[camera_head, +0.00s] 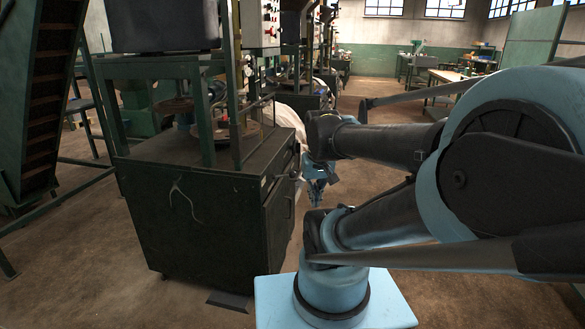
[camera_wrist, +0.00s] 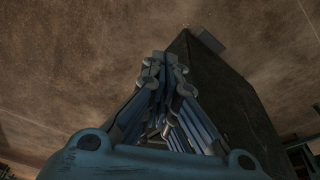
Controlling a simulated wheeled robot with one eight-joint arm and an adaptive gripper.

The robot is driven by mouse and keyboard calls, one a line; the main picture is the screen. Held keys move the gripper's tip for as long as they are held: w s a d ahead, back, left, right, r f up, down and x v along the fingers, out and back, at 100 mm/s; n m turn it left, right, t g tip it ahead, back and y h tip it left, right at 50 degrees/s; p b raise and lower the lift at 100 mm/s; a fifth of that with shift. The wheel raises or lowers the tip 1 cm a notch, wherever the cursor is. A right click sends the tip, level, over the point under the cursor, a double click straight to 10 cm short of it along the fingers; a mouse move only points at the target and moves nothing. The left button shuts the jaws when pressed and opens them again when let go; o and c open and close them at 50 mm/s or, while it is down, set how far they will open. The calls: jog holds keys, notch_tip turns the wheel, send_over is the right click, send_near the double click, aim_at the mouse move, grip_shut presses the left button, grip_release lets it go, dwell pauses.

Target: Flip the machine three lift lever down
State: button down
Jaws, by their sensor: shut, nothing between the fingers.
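My gripper (camera_head: 318,192) hangs low, pointing down, just right of a dark green machine cabinet. In the wrist view my gripper (camera_wrist: 166,60) is shut, its blue fingers together with nothing between them. Several machines stand in a row going back on the left. The nearest has a control panel (camera_head: 261,24) with red knobs and buttons on its upright frame. I cannot make out the lift lever or tell which machine is number three.
The nearest green cabinet (camera_head: 205,225) stands close to my arm; its side also shows in the wrist view (camera_wrist: 228,100). A tall green ladder-like frame (camera_head: 40,90) stands at far left. Brown floor (camera_head: 85,265) is clear at front left. Work tables (camera_head: 447,76) stand at the back right.

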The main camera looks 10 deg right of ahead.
jog(key=w+r, duration=0.3)
jog(key=w, duration=0.6)
jog(key=w+r, duration=0.3)
jog(key=w, duration=0.5)
jog(key=w+a+f+m+t, duration=0.1)
jog(key=w+f, duration=0.1)
jog(key=w, duration=1.7)
jog(key=shift+w+t, duration=0.3)
jog(key=shift+w, duration=0.05)
jog(key=shift+a, duration=0.1)
notch_tip(320, 180, down, 10)
jog(key=shift+s, duration=0.3)
